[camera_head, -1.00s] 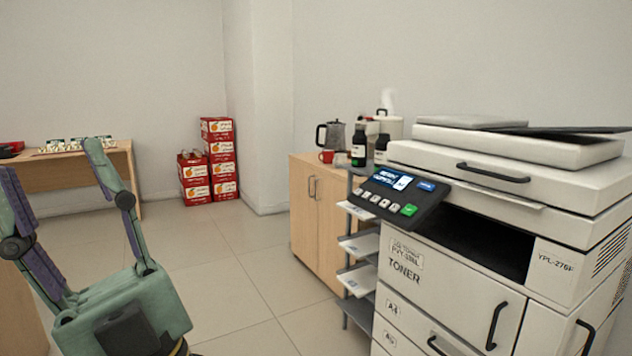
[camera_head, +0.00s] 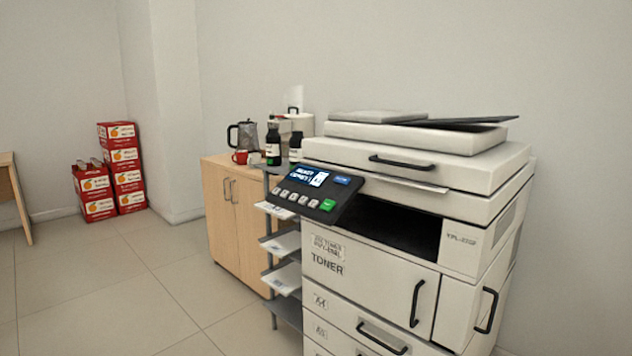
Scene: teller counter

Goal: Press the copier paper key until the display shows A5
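The copier (camera_head: 380,240) is a large off-white machine at the right of the view, with its lid closed and a toner door and paper drawers below. Its dark control panel (camera_head: 316,195) juts out at the upper left corner. The panel carries a blue lit display (camera_head: 300,175) whose text is too small to read for sure. Below the display is a row of small grey keys (camera_head: 294,196) and a green key (camera_head: 327,205). I cannot tell which grey key is the paper key. My gripper is not in view.
A wooden cabinet (camera_head: 235,215) with a kettle (camera_head: 244,136), a red mug (camera_head: 240,157) and dark bottles (camera_head: 273,145) stands left of the copier. A grey shelf rack (camera_head: 283,247) stands between them. Red boxes (camera_head: 127,180) are stacked at the far wall. Open tiled floor (camera_head: 110,280) lies at left.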

